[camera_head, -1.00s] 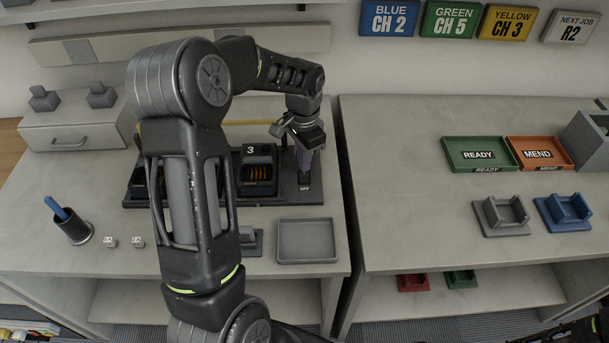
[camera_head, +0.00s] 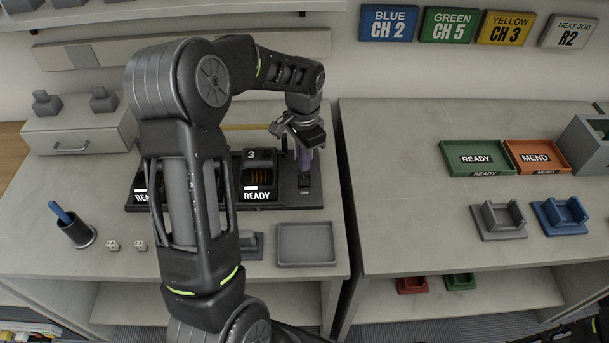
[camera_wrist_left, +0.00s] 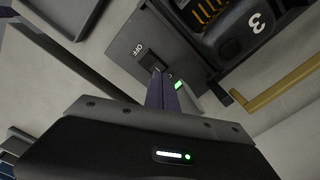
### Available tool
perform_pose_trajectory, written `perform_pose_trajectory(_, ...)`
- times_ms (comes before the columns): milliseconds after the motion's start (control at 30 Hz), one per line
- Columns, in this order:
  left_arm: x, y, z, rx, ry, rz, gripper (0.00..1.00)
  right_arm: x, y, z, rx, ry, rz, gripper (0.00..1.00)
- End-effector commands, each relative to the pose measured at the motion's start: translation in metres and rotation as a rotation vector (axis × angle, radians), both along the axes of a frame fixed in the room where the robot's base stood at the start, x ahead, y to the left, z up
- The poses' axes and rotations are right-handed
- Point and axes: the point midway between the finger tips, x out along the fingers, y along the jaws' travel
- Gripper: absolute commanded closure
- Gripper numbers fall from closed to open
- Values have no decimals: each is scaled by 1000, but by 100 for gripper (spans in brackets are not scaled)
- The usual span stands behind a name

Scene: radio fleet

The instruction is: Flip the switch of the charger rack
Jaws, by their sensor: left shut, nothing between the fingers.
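The charger rack (camera_head: 312,196) is a dark base on the left table with charging bays. Two bays show lit white READY labels; bay 3 (camera_head: 259,180) is next to the switch, and my left arm hides part of the rack. The switch (camera_head: 304,181) is at the rack's right end. In the left wrist view, the switch (camera_wrist_left: 151,62) sits beside an OFF mark, and a small green light shows near the fingers. My left gripper (camera_head: 304,163) points down at the switch; its purple-grey fingers (camera_wrist_left: 165,93) are shut and empty, their tips at or very near it.
An empty grey tray (camera_head: 306,244) lies in front of the rack. A dark cup (camera_head: 77,234) with a blue stick stands at the left. A yellow rod lies behind the rack. The right table has trays and cradles, with clear room at its left.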

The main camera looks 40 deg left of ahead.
Motion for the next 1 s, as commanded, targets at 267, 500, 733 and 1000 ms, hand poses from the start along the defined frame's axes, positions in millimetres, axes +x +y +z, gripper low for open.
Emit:
perform_pose_trajectory(267,0,0,28,0,-2,0,100,0,0,21,0,0,0,64)
perform_pose_trajectory(500,0,0,43,0,-1,0,100,0,0,31,0,0,0,64)
perform_pose_trajectory(733,0,0,42,0,-1,0,100,0,0,30,0,0,0,64)
perform_pose_trajectory(1000,0,0,42,0,-1,0,100,0,0,30,0,0,0,64)
